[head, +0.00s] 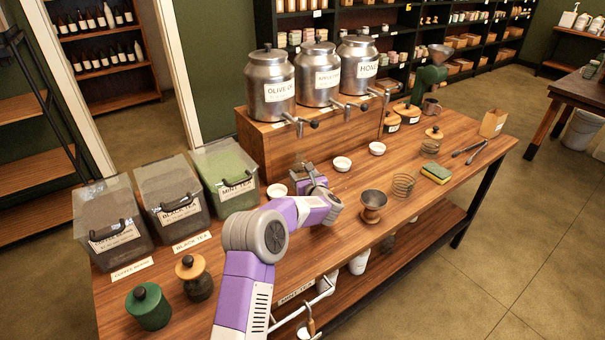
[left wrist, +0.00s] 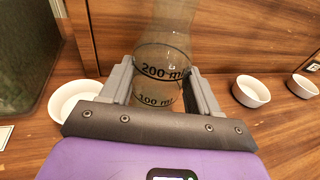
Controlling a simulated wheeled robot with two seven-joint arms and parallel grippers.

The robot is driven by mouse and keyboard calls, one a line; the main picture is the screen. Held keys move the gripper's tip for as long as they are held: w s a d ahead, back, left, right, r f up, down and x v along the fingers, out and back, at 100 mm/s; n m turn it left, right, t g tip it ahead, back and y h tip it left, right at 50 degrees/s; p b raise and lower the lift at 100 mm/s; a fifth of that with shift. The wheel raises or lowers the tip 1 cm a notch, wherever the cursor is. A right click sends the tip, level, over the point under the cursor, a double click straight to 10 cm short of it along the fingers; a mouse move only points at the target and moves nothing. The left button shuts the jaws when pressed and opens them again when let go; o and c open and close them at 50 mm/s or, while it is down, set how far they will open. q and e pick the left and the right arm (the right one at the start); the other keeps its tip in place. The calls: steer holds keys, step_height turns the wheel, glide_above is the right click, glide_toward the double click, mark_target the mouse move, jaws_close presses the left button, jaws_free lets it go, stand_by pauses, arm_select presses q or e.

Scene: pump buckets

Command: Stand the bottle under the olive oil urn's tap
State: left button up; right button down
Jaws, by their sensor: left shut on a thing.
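The olive oil urn (head: 271,88) is the leftmost of three steel urns on a wooden riser. Its tap (head: 297,122) points out over the riser's front edge, with a black knob. My left gripper (head: 304,174) is shut on a clear glass bottle (left wrist: 163,75) with 100 ml and 200 ml marks; it looks upright and empty. In the head view the bottle (head: 299,159) shows faintly below the tap, partly hidden by the gripper. I cannot tell whether it touches the table or is exactly under the spout. My right gripper is not in view.
White bowls stand left (head: 277,191) and right (head: 342,164) of my left gripper. The riser's front wall (left wrist: 215,35) is close behind the bottle. A mint tea bin (head: 224,175) stands left.

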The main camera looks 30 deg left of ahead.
arm_select(q)
steer(key=o, duration=1.2)
steer(key=shift+f+v, duration=0.25)
steer(key=shift+v, duration=1.55)
steer(key=shift+f+v, duration=0.3)
steer(key=shift+v, duration=1.5)
steer(key=shift+f+v, duration=0.25)
steer(key=shift+v, duration=1.6)
steer(key=shift+s, duration=0.1)
